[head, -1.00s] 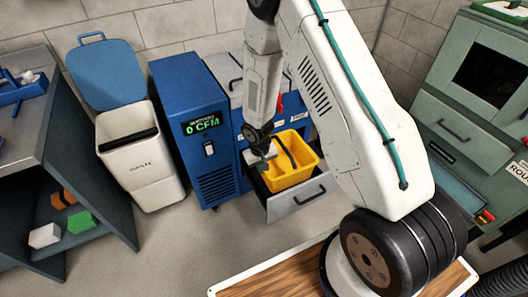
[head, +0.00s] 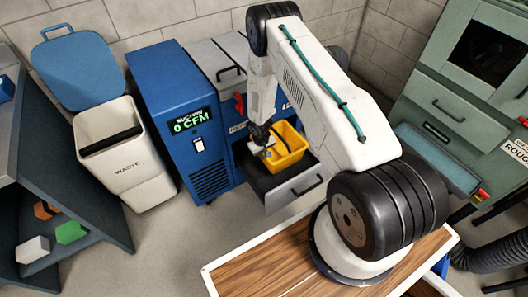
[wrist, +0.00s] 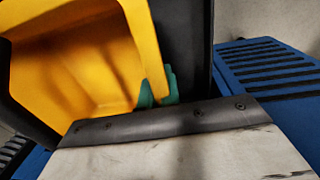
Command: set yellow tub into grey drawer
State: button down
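The yellow tub (head: 291,155) is inside the open grey drawer (head: 295,187), low behind its front panel. I cannot see whether its bottom touches the drawer floor. My gripper (head: 262,146) is at the tub's left side in the head view. In the wrist view, the green fingertips (wrist: 158,90) sit close together on either side of the tub's wall, and the tub's yellow inside (wrist: 75,65) fills the upper left. The gripper looks shut on that wall.
A blue suction unit (head: 178,110) reading 0 CFM stands left of the drawer, with a white waste bin (head: 125,155) beyond it. A green cabinet (head: 455,105) stands at the right. A wood-topped surface (head: 260,268) is in front, under my arm's base. Floor between is clear.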

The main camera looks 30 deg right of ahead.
jog(key=shift+f, duration=3.8)
jog(key=c, duration=1.5)
grip_release()
jog(key=shift+c, duration=0.2)
notch_tip(320, 180, up, 13)
jog(key=shift+a, duration=0.3)
jog(key=shift+f, duration=0.1)
